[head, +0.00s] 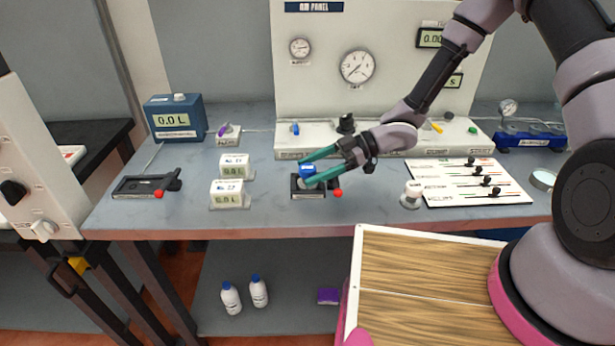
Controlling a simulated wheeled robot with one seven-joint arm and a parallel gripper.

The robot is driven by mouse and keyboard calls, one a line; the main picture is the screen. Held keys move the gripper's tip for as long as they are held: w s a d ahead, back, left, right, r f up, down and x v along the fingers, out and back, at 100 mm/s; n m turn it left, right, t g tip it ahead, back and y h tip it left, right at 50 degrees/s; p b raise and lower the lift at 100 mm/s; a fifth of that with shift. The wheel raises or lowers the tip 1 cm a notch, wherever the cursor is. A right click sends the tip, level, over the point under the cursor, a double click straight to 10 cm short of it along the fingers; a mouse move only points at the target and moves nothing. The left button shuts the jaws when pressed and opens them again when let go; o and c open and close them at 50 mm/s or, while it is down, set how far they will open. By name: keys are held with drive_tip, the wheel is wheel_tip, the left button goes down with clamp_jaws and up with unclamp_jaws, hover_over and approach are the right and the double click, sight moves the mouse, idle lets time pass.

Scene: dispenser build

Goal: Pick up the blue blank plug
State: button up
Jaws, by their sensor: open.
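The blue blank plug (308,171) is a small blue piece at the black holder (309,194) near the front middle of the bench. My gripper (304,168) has two teal fingers and reaches in from the right. Its fingers are apart, with one tip behind the blue piece and one in front of it. The blue piece shows in the gap between them. I cannot tell whether either finger touches it. The fingers hide part of the blue piece and of the holder.
A red-knobbed lever (337,193) sticks out right of the holder. Two white display boxes (229,197) stand to the left. A white slider board (472,182) and a round grey-white piece (412,193) lie to the right. The panel base (300,150) stands behind.

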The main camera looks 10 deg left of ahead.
sight(297, 187)
drive_tip(key=x, duration=0.4)
drive_tip(key=shift+w+a, duration=0.15)
drive_tip(key=shift+a, duration=0.15)
clamp_jaws()
